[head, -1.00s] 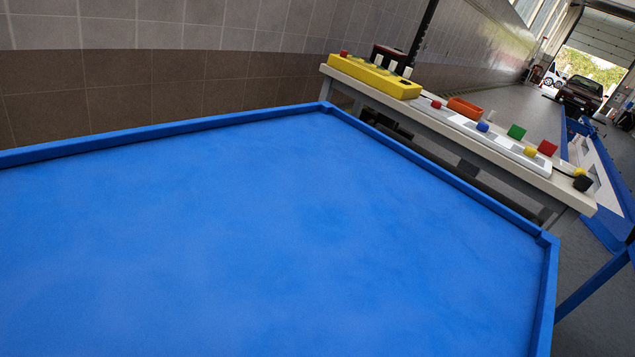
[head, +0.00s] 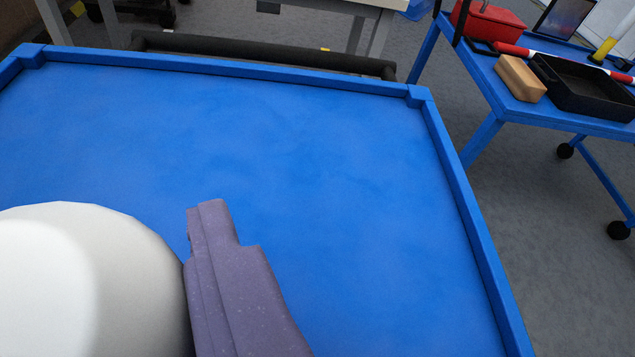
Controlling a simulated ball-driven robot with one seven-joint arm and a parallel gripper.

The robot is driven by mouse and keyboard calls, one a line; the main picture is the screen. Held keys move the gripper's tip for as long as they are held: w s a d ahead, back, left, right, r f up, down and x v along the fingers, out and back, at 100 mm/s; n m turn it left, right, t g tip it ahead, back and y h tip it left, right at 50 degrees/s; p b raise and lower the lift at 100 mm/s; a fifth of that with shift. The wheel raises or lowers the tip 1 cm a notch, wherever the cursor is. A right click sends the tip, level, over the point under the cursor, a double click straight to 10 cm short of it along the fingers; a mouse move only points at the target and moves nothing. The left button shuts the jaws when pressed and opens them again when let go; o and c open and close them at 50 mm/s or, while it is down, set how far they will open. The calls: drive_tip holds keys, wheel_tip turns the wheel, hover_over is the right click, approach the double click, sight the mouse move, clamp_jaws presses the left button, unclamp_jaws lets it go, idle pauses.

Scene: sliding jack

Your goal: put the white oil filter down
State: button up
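The white oil filter (head: 95,285) fills the lower left of the head view, large and close, cut off by the left and bottom edges. One purple-grey finger of my gripper (head: 232,285) lies against the filter's right side. The other finger is out of sight behind or beyond the filter. My gripper appears shut on the filter. The filter is over the blue tray-like tabletop (head: 340,190); its underside is hidden, so I cannot tell whether it touches the surface.
The blue top is bare, with a raised rim (head: 230,72) at the back and right. Beyond the right rim stands a blue cart (head: 490,80) with a black tray (head: 585,88), a tan block (head: 520,78) and a red case (head: 490,20). A black roller-like bar (head: 265,52) lies behind.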

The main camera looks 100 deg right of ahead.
drive_tip(key=shift+s+d+f+b, duration=0.9)
drive_tip(key=shift+s+d, duration=0.5)
drive_tip(key=shift+d, duration=0.65)
drive_tip(key=shift+s+d+f+b, duration=0.85)
drive_tip(key=shift+s+d, duration=0.5)
drive_tip(key=shift+d, duration=0.7)
drive_tip(key=shift+s+d+f+b, duration=0.7)
drive_tip(key=shift+s+d+b, duration=0.55)
drive_tip(key=shift+d, duration=0.8)
drive_tip(key=shift+s, duration=0.15)
drive_tip(key=shift+f, duration=0.2)
drive_tip(key=o, duration=1.3)
drive_tip(key=shift+r, duration=0.1)
